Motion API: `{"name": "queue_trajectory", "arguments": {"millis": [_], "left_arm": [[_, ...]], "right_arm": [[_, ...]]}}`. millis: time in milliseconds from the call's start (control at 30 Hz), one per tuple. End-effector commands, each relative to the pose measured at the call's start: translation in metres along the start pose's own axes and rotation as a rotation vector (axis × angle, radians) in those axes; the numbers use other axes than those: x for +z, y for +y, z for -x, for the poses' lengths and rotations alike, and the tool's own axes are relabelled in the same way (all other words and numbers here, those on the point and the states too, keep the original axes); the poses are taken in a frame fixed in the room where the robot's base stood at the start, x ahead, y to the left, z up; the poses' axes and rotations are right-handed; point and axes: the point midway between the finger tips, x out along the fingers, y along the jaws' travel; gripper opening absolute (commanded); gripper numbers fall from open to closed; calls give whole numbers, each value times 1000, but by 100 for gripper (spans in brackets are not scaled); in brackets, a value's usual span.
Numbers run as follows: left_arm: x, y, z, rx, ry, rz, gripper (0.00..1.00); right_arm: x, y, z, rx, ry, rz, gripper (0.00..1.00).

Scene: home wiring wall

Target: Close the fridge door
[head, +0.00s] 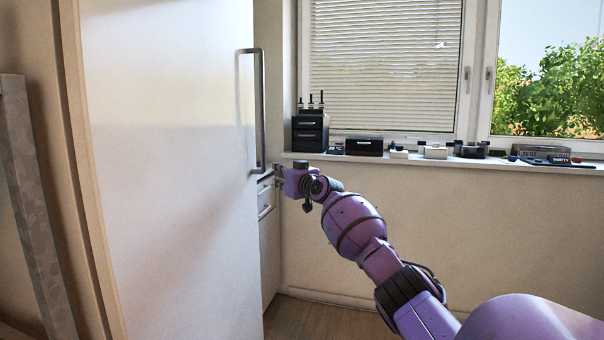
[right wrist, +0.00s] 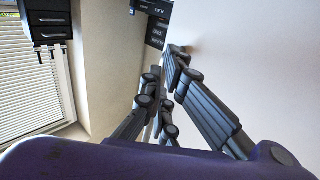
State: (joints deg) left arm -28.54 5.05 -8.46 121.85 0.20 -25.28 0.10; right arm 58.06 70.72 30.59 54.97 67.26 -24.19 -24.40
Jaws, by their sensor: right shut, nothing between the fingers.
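The fridge door (head: 170,180) is a large pale panel filling the left of the head view. Its tall metal handle (head: 261,110) runs down near the right edge. I cannot tell how far open the door stands. My right gripper (head: 277,174) is shut and empty, just right of the door's edge and below the handle's lower end. In the right wrist view, the dark fingers (right wrist: 170,58) lie in front of a pale surface, likely the door. Whether they touch it is unclear. My left gripper is out of view.
Drawers (head: 266,205) show behind the door's right edge. A windowsill (head: 450,160) at the back holds several small dark boxes and devices. A grey patterned panel (head: 30,200) stands at far left. Some floor (head: 320,318) is bare below the wall.

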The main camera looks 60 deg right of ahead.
Motion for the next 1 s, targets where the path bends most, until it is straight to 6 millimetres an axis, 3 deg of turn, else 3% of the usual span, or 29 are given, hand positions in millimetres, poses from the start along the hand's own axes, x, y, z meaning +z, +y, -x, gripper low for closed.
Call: {"name": "queue_trajectory", "arguments": {"millis": [200, 400, 1000], "left_arm": [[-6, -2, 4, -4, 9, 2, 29], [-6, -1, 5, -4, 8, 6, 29], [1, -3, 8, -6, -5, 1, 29]], "right_arm": [[-1, 23, 29, 1, -1, 3, 0], [0, 36, 44, 0, -1, 0, 0], [0, 38, 48, 0, 0, 0, 0]]}}
